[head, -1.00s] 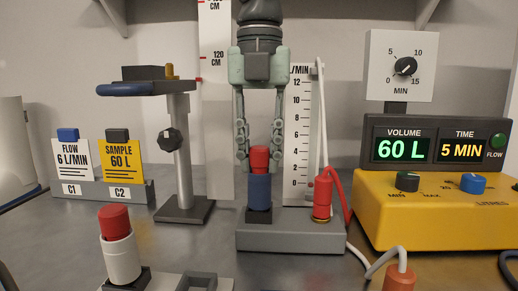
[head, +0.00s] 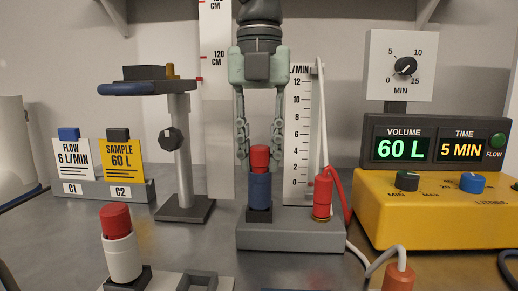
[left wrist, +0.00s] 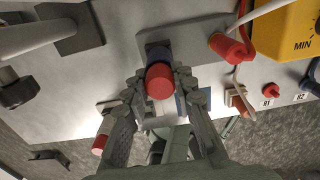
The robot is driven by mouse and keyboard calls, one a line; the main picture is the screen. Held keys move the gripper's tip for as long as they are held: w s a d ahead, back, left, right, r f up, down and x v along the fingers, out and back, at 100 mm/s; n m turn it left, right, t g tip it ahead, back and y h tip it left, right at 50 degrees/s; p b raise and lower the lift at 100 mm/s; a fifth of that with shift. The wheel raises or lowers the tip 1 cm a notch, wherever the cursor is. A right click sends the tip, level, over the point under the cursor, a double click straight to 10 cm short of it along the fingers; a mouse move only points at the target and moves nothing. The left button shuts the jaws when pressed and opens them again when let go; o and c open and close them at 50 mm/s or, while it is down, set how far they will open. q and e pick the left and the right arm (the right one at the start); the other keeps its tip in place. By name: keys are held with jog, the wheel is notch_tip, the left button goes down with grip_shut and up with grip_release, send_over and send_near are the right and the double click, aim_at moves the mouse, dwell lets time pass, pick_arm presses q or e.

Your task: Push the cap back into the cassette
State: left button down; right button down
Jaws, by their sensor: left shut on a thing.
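A blue cassette (head: 259,191) stands upright in a dark holder on the grey stand, with a red cap (head: 260,158) at its top. In the left wrist view the red cap (left wrist: 159,81) faces the camera and hides most of the blue body (left wrist: 158,54). My left gripper (head: 259,163) comes down from above, its two fingers on either side of the cap, shut on it. How deep the cap sits in the cassette cannot be told. A white cassette (head: 122,258) with its own red cap (head: 115,220) stands at the front left. My right gripper is not in view.
A flow tube scale (head: 298,125) stands just right of the gripper. A red fitting (head: 322,200) with a hose is beside the cassette. The yellow pump (head: 440,225) is at the right, a post stand (head: 183,160) and card rack (head: 88,190) at the left.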

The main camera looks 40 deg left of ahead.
aim_at(261, 146)
pick_arm(q)
jog(key=shift+s+d+f+b, duration=0.1)
jog(key=shift+s+f+b, duration=0.1)
jog(key=shift+f, duration=0.3)
jog(key=shift+s+f+b, duration=0.1)
jog(key=shift+s+f, duration=0.05)
jog(key=shift+f, duration=0.35)
jog(key=c, duration=1.5)
grip_release()
jog(key=o, duration=0.3)
jog(key=shift+w+f, duration=0.15)
jog(key=shift+w, duration=0.15)
jog(key=shift+o, duration=0.2)
jog(key=shift+r, duration=0.2)
jog(key=shift+r, duration=0.15)
notch_tip(261, 146, up, 12)
jog(key=shift+w, duration=0.15)
